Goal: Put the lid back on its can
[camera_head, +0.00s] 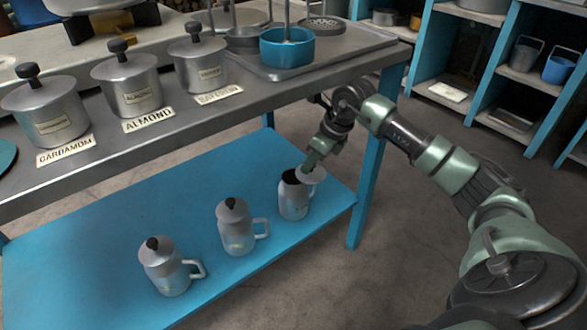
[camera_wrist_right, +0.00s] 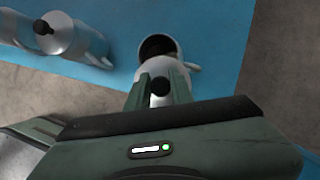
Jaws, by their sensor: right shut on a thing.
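The open can (camera_head: 293,200) is a metal can with a side handle, upright on the blue lower shelf (camera_head: 110,240). Its dark mouth shows at the top left; the wrist view also shows the can's inside (camera_wrist_right: 158,47). My right gripper (camera_head: 313,163) is shut on the grey lid (camera_head: 314,177). The lid is by the right side of the can's rim, tilted; I cannot tell whether they touch. In the wrist view the lid's black knob (camera_wrist_right: 160,86) is between the fingers of the right gripper (camera_wrist_right: 160,84). My left gripper is not in view.
Two lidded cans stand to the left on the shelf, a middle one (camera_head: 237,232) and a front one (camera_head: 171,270). The steel counter (camera_head: 290,90) above carries labelled pots and a blue pan (camera_head: 287,50). A blue table leg (camera_head: 365,195) stands right of the open can.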

